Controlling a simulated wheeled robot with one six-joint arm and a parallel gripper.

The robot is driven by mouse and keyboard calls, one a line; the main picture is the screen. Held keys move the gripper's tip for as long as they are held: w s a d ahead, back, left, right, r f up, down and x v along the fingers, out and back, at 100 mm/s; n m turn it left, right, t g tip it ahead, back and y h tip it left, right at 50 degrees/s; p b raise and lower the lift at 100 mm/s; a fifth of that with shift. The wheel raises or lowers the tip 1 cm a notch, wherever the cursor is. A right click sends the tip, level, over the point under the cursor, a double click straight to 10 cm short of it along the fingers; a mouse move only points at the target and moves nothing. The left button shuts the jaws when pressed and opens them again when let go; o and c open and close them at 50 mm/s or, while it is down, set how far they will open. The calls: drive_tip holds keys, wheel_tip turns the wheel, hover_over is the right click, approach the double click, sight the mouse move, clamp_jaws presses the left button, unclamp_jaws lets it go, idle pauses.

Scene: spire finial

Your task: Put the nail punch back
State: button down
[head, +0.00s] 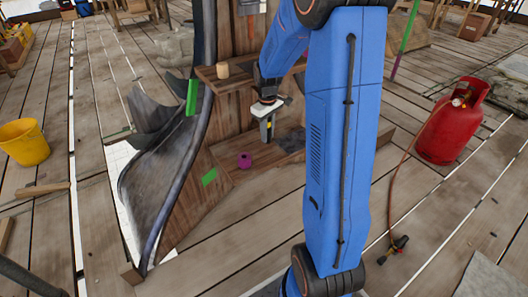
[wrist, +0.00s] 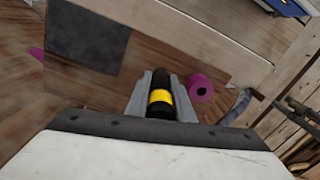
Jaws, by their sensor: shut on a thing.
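My gripper (head: 267,125) is shut on the nail punch, which shows in the wrist view as a black rod with a yellow band (wrist: 160,98) between the two grey fingers (wrist: 160,90). In the head view only a small yellow bit of it shows between the fingers; its lower end cannot be made out. My gripper hangs over the wooden bench of the spire piece (head: 262,180), below a small shelf (head: 210,77). Whether the punch touches the wood cannot be told.
A magenta ring (head: 245,160) lies on the bench, close beside the punch in the wrist view (wrist: 200,87). A dark square sheet (head: 292,140) lies to the right. A wooden cylinder (head: 222,70) stands on the shelf. A red gas bottle (head: 453,122) and yellow bucket (head: 24,143) stand apart.

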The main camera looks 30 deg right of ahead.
drive_tip(key=shift+f, duration=4.2)
drive_tip(key=c, duration=1.5)
unclamp_jaws()
drive_tip(key=shift+f, duration=0.1)
drive_tip(key=shift+c, duration=0.2)
